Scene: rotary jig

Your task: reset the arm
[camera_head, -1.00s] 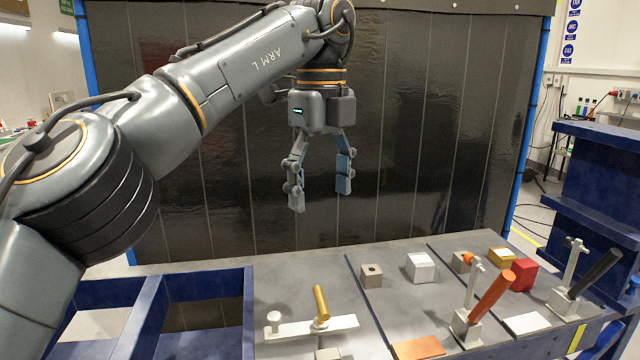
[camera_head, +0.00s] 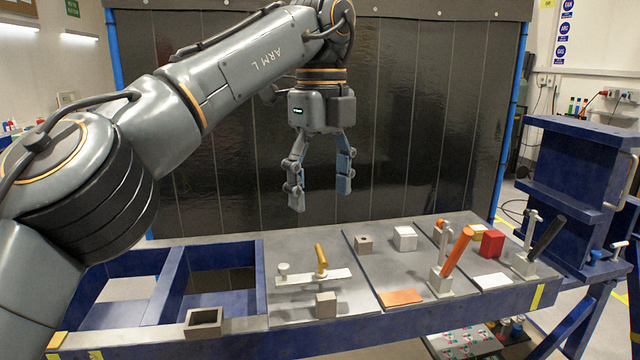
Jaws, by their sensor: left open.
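My left gripper (camera_head: 320,196) hangs fingers-down in the upper middle of the head view, open and empty. It is in front of the dark curtain, apart from everything on the bench. On the grey bench top (camera_head: 310,302) lies a pale flat bar with a gold-yellow handle (camera_head: 321,261) and a small white knob (camera_head: 283,270). To the right stands a lever with an orange handle (camera_head: 457,251), tilted to the right. Farther right is a lever with a black handle (camera_head: 547,238), also tilted right. My right gripper is not in view.
Small blocks stand on the bench: grey (camera_head: 364,244), white (camera_head: 405,239), red (camera_head: 492,243) and beige (camera_head: 326,305). An orange plate (camera_head: 402,298) lies flat. Blue bins (camera_head: 174,290) are at left, with a hollow grey block (camera_head: 203,322) on their front rim. A blue frame (camera_head: 575,180) stands right.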

